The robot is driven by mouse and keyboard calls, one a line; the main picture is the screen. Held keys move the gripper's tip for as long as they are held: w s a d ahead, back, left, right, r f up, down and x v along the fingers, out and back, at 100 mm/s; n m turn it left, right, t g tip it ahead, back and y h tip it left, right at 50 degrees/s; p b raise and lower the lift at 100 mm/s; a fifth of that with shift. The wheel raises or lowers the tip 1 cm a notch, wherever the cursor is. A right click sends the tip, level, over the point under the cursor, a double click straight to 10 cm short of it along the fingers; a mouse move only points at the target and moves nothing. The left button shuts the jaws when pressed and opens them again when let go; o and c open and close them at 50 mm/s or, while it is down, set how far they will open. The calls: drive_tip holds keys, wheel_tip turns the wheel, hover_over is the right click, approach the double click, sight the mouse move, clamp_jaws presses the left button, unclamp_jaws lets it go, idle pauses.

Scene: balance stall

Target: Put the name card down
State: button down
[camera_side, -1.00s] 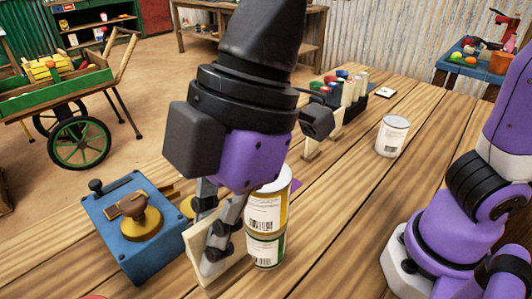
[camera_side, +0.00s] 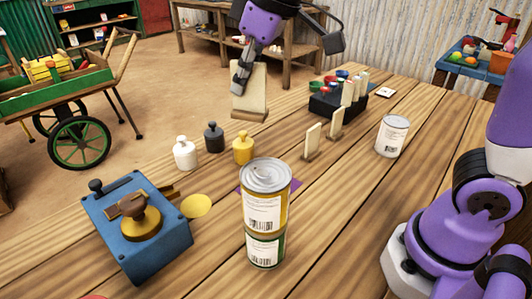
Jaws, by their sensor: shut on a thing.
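The name card (camera_side: 251,90) is a cream upright plate on a small wooden foot. My gripper (camera_side: 243,75) is shut on its upper left part and holds it up near the far edge of the table, above the small weights. The card looks nearly upright. The far finger is partly hidden, and the exact gap between the card's foot and the table cannot be told.
Similar cards (camera_side: 312,142) stand near a black rack (camera_side: 335,100). A lone can (camera_side: 392,137) and a blue balance (camera_side: 137,225) flank free wood.

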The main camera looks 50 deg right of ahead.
drive_tip(key=w+d+m+h, duration=0.15)
drive_tip(key=d+m, duration=0.35)
drive_tip(key=d, duration=0.5)
drive_tip(key=shift+h, duration=0.25)
drive_tip(key=f, duration=2.1)
drive_tip(key=shift+s, duration=0.2)
drive_tip(key=shift+f, duration=0.15)
drive_tip(key=c, duration=1)
unclamp_jaws()
drive_tip(key=shift+s+r, duration=0.1)
drive_tip(key=shift+r, duration=0.45)
drive_tip(key=s+v, duration=0.1)
drive_tip(key=v, duration=1.1)
drive_tip(key=shift+t, duration=0.7)
drive_tip(key=s, duration=0.5)
drive_tip(key=s+a+r, duration=0.1)
drive_tip(key=s, duration=0.2)
